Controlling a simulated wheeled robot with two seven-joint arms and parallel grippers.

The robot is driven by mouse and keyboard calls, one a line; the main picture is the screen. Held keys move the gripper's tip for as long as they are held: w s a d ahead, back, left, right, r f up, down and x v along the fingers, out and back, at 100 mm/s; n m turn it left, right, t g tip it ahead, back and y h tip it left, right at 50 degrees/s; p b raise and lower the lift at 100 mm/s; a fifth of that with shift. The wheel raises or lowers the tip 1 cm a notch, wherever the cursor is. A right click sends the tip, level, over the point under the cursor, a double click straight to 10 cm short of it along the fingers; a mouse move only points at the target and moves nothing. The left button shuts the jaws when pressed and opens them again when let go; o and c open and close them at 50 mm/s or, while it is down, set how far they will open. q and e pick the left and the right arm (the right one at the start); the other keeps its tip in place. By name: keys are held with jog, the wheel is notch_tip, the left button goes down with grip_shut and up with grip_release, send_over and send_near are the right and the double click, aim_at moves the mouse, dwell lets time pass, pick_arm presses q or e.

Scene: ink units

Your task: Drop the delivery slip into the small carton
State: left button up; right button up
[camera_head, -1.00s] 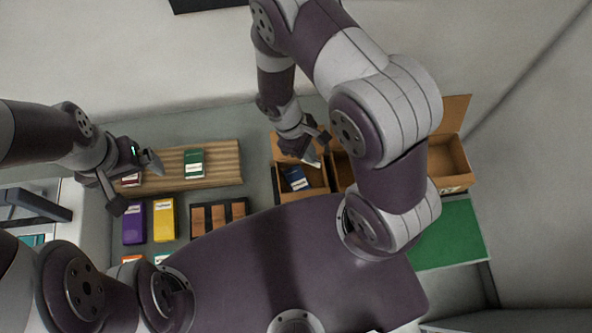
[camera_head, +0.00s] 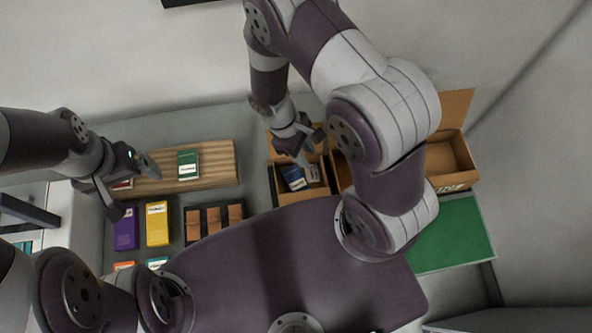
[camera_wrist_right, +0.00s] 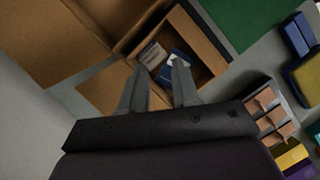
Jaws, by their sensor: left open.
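The small carton (camera_head: 292,193) stands open below my right gripper (camera_head: 308,152). It also shows in the right wrist view (camera_wrist_right: 208,50). A pale delivery slip (camera_head: 312,173) is inside the carton, beside a blue box (camera_head: 293,178). In the right wrist view the slip (camera_wrist_right: 152,55) lies beyond my fingertips (camera_wrist_right: 159,68), next to the blue box (camera_wrist_right: 176,62). My right fingers are apart with nothing between them. Whether the slip lies flat is unclear. My left gripper (camera_head: 133,189) is open and empty at the left end of the wooden board.
The wooden board (camera_head: 215,163) holds a green box (camera_head: 188,165). Purple (camera_head: 126,230) and yellow (camera_head: 157,222) boxes stand in front, beside a dark tray with brown blocks (camera_head: 214,217). Another open carton (camera_head: 450,158) and a green mat (camera_head: 455,235) are at right.

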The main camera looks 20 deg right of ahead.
jog(key=b+v, duration=0.2)
jog(key=v, duration=0.9)
jog(key=shift+a+r, duration=0.1)
jog(key=s+d+m+t+y+b, duration=0.1)
jog(key=m+b, duration=0.1)
jog(key=m, duration=0.1)
jog(key=s+d+f+m+t+y+b, duration=0.1)
jog(key=m+t+b, duration=0.1)
jog(key=b, duration=0.1)
jog(key=s+d+f+m+t+y+b, duration=0.1)
jog(key=d+m+b, duration=0.1)
jog(key=m, duration=0.1)
jog(key=shift+s+f+m+t+b, duration=0.1)
jog(key=shift+s+m+t+b, duration=0.1)
jog(key=shift+m+t+b, duration=0.15)
jog(key=shift+s+d, duration=0.15)
